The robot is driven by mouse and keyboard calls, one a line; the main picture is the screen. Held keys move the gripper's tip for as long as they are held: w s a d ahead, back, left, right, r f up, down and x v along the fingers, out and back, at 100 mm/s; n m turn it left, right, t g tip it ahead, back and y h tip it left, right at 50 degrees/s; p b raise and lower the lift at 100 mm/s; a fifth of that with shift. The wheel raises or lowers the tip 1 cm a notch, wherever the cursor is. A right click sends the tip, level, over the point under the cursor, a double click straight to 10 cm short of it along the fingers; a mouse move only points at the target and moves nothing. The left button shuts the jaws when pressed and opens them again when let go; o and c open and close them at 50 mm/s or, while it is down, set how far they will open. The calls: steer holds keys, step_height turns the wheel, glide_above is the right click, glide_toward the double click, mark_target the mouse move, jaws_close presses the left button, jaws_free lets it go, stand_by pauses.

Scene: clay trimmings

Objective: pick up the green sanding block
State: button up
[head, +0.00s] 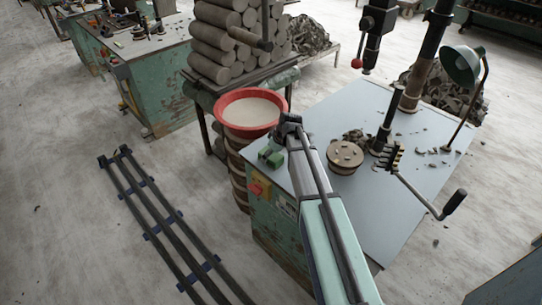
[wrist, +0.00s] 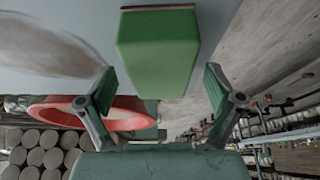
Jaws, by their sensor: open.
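The green sanding block (wrist: 158,48) is large at the top centre of the wrist view, with a thin brown strip along its upper edge. My gripper (wrist: 158,82) is open, one finger on each side of the block's lower part. Gaps show between the block and both fingers, and nothing is held. In the head view, small green shapes (head: 271,157) show at the table's left corner beside the end of my arm. I cannot clearly tell block from fingers there.
The grey-topped table (head: 335,205) carries a round brown disc (head: 345,155), scattered clay trimmings and a drill-like column with a crank. A red basin (head: 250,110) stands close to the table's left corner. Clay rolls (head: 225,45) are stacked behind it. Dark rails (head: 165,220) lie on the floor.

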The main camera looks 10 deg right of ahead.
steer(key=shift+w+a+f, duration=0.1)
steer(key=shift+w+f, duration=0.05)
steer(key=shift+f, duration=0.3)
steer(key=shift+f+b, duration=0.2)
steer(key=shift+b, duration=0.1)
stand_by(0.3)
steer(key=c, duration=1.4)
